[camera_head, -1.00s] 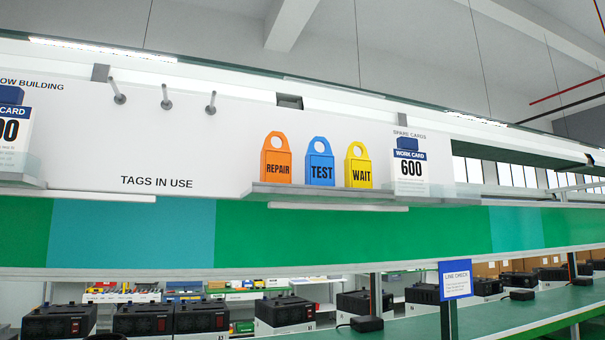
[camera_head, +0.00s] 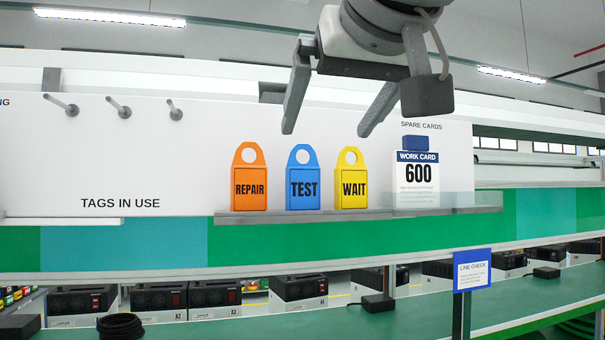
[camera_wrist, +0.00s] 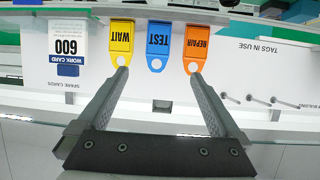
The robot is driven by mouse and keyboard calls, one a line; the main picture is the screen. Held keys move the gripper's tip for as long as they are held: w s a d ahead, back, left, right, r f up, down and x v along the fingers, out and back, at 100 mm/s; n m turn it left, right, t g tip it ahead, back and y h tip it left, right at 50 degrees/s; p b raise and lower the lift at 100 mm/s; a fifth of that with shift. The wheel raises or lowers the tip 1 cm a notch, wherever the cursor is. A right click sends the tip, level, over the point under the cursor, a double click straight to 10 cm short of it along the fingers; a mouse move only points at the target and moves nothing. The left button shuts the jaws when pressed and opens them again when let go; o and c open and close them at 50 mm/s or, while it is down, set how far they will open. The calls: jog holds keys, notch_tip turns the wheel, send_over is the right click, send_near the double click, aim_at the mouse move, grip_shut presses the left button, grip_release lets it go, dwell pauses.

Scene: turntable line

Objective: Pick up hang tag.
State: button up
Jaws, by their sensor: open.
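Three hang tags stand upright on a grey shelf ledge (camera_head: 300,217) against the white board: the orange REPAIR tag (camera_head: 249,188), the blue TEST tag (camera_head: 303,190) and the yellow WAIT tag (camera_head: 352,189). Each has a round hole at its top. My gripper (camera_head: 328,132) is open and empty, its fingers pointing down, above the tags. In the upside-down wrist view, the TEST tag (camera_wrist: 158,42) lies between the fingertips of my gripper (camera_wrist: 159,72). The WAIT tag (camera_wrist: 121,42) and REPAIR tag (camera_wrist: 197,44) appear at the fingertips; contact cannot be told.
Three empty pegs (camera_head: 118,107) stick out above the words TAGS IN USE. A work card 600 (camera_head: 416,181) stands right of the tags, behind a clear panel. Below is a green bench (camera_head: 400,318) with several black devices. A blue LINE CHECK sign (camera_head: 472,270) stands at right.

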aim_at(304, 177)
jog(key=p+x, duration=0.1)
jog(key=x, duration=1)
jog(key=shift+w+a, duration=0.1)
jog(key=shift+w, duration=0.25)
jog(key=p+x, duration=0.1)
jog(key=x, duration=0.4)
jog(key=shift+w+f+p, duration=0.2)
jog(key=shift+w+p, duration=0.1)
jog(key=shift+p, duration=0.1)
jog(key=c, duration=1.4)
jog(key=shift+d, duration=0.2)
jog(key=shift+r, duration=0.15)
